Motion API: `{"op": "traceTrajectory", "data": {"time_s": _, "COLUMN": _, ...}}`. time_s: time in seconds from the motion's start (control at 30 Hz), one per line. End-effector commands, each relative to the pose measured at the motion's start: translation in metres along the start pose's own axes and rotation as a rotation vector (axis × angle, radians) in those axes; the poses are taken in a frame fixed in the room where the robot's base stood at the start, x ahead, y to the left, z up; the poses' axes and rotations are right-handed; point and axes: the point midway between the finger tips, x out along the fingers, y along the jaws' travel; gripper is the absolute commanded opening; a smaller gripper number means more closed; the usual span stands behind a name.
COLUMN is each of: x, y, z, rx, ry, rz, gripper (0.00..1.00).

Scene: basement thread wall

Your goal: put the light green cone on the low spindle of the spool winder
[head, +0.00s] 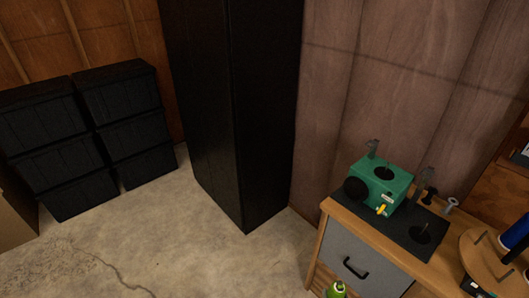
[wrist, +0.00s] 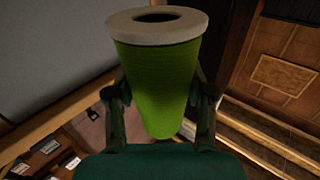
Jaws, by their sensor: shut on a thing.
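The light green cone (wrist: 155,75) fills the middle of the wrist view, its wide pale rim with a dark hole toward the top of the picture. My gripper (wrist: 160,95) is shut on it, one finger on each side. In the head view, the cone (head: 336,290) appears as a small light green shape at the bottom edge, in front of the cabinet and cut off by the frame. The spool winder (head: 397,187) is a green box with black discs, on the cabinet top. A low black disc with a thin upright pin, seemingly the low spindle (head: 422,233), stands to its front right.
The winder stands on a dark mat (head: 376,226) on a wooden cabinet with a grey drawer (head: 352,250). A round wooden stand (head: 484,262) with pegs and a blue spool is at right. Black crates and a tall black cabinet stand left; the floor between is clear.

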Motion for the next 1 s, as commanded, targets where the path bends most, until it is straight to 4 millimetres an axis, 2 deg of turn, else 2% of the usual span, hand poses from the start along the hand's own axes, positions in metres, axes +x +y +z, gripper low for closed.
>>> {"op": "traceTrajectory", "data": {"time_s": 0.03, "x": 0.000, "y": -0.009, "z": 0.000, "rx": 0.002, "ry": 0.001, "rz": -0.005, "gripper": 0.14}}
{"op": "traceTrajectory", "data": {"time_s": 0.23, "x": -0.001, "y": -0.033, "z": 0.001, "rx": 0.004, "ry": -0.007, "rz": -0.004, "gripper": 0.14}}
{"op": "traceTrajectory", "data": {"time_s": 0.4, "x": -0.002, "y": -0.043, "z": 0.003, "rx": 0.002, "ry": -0.015, "rz": -0.004, "gripper": 0.14}}
{"op": "traceTrajectory", "data": {"time_s": 0.57, "x": -0.002, "y": -0.045, "z": 0.004, "rx": 0.001, "ry": -0.018, "rz": -0.004, "gripper": 0.14}}
{"op": "traceTrajectory", "data": {"time_s": 0.73, "x": -0.001, "y": -0.044, "z": 0.002, "rx": 0.001, "ry": -0.017, "rz": -0.001, "gripper": 0.14}}
{"op": "traceTrajectory", "data": {"time_s": 0.83, "x": 0.005, "y": -0.036, "z": -0.004, "rx": 0.002, "ry": -0.016, "rz": 0.013, "gripper": 0.14}}
{"op": "traceTrajectory", "data": {"time_s": 0.97, "x": 0.021, "y": -0.012, "z": -0.025, "rx": 0.001, "ry": -0.011, "rz": 0.059, "gripper": 0.14}}
{"op": "traceTrajectory", "data": {"time_s": 1.0, "x": 0.027, "y": -0.001, "z": -0.034, "rx": 0.001, "ry": -0.012, "rz": 0.079, "gripper": 0.14}}
